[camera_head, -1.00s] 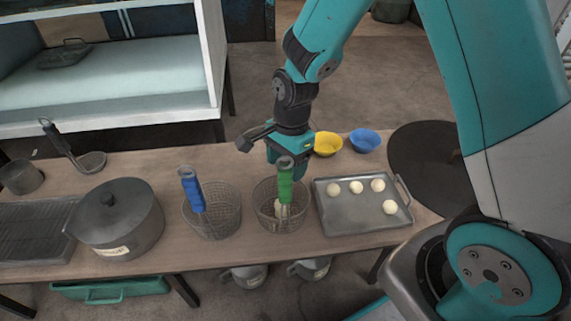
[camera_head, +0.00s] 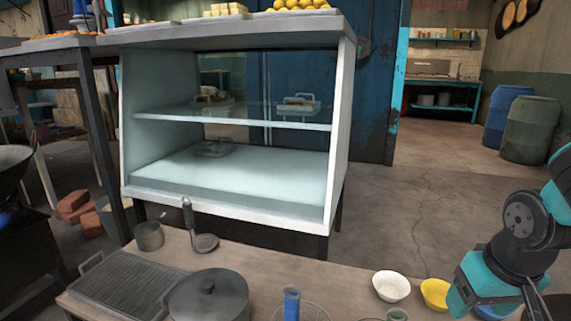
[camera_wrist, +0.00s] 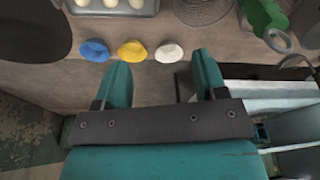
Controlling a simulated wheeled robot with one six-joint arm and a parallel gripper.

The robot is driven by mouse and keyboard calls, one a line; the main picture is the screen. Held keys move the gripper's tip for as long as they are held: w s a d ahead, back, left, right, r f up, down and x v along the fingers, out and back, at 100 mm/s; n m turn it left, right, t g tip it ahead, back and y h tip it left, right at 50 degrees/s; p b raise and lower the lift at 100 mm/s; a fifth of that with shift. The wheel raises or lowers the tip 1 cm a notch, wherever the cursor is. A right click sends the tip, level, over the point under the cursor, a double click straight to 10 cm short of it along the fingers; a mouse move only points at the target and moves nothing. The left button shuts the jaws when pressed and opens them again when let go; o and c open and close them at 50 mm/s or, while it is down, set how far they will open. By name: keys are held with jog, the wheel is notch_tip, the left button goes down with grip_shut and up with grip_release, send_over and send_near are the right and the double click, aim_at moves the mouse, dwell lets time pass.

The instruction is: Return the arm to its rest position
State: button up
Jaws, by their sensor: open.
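My arm (camera_head: 525,240) is folded at the right edge of the head view. My gripper (camera_head: 482,290) is partly cut off there, above the table's right part near the bowls. In the wrist view my gripper (camera_wrist: 160,68) is open, its two teal fingers well apart with nothing between them. The white bowl (camera_wrist: 169,52), yellow bowl (camera_wrist: 131,50) and blue bowl (camera_wrist: 95,50) lie beyond the fingertips, apart from them.
The table (camera_head: 340,285) holds a lidded pot (camera_head: 208,298), a grill pan (camera_head: 128,285), a ladle (camera_head: 205,242) and a small pot (camera_head: 149,236). A glass display case (camera_head: 235,130) stands behind it. Open floor (camera_head: 420,220) lies to the case's right.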

jog(key=s+a+r+n+g+y, duration=0.1)
jog(key=s+a+r+n+y, duration=0.1)
jog(key=s+a+r+n, duration=0.35)
jog(key=s+a+r+n+g+y, duration=0.25)
jog(key=s+a, duration=0.35)
jog(key=a, duration=0.3)
notch_tip(320, 180, up, 39)
jog(key=p, duration=3.8)
jog(key=shift+w+f+m+t+p, duration=0.2)
jog(key=shift+w+m+t+p, duration=0.1)
jog(key=shift+m+t, duration=0.15)
